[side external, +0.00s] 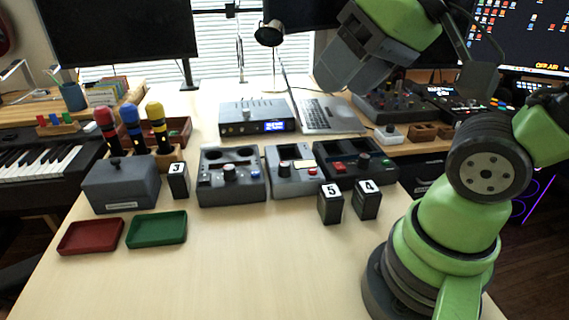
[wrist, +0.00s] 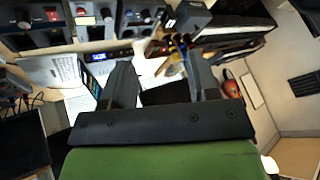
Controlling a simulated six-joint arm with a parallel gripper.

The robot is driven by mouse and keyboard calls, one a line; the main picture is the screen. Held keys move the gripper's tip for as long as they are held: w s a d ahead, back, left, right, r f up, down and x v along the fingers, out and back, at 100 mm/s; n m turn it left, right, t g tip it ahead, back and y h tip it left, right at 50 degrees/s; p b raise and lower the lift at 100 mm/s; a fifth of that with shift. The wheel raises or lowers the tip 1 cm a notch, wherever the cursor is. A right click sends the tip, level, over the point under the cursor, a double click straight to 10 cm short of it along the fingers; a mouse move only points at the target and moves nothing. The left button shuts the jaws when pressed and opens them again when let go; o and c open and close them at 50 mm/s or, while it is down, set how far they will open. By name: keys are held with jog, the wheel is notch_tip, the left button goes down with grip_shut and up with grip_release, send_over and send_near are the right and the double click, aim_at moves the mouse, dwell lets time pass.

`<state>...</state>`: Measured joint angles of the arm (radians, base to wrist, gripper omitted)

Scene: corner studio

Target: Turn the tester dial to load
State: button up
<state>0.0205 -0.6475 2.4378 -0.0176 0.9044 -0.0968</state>
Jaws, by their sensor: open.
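Three grey control boxes stand in a row on the table in the side view. The left box (side external: 232,188) has two round recesses, a dark knob (side external: 229,172) and small buttons. The middle box (side external: 292,184) has a small screen, a knob (side external: 284,167) and a red button. The right box (side external: 355,170) has red and green controls and a dark knob (side external: 363,160). I cannot read which is the tester, nor any dial setting. My gripper (side external: 335,75) is raised behind the row, empty and apart from all boxes. Its open fingers (wrist: 160,65) show in the wrist view.
Black blocks numbered 5 (side external: 330,206) and 4 (side external: 366,201) stand before the boxes; block 3 (side external: 179,182) stands left. A blue-display unit (side external: 256,122) and laptop (side external: 330,115) are behind. Red (side external: 90,235) and green (side external: 157,230) trays lie front left. The front table is clear.

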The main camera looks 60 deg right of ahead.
jog(key=w+d+f+n+g+h, duration=0.1)
jog(key=w+d+f+n+g, duration=0.2)
jog(key=w, duration=0.5)
jog(key=n+g, duration=0.4)
jog(key=n, duration=0.5)
send_over(285, 164)
notch_tip(285, 164, down, 12)
jog(key=f, duration=0.1)
jog(key=shift+d+f+h, duration=0.1)
jog(key=shift+f+h, duration=0.2)
jog(key=shift+f, duration=0.2)
notch_tip(285, 164, down, 9)
jog(key=shift+f, duration=0.1)
jog(key=c, duration=0.9)
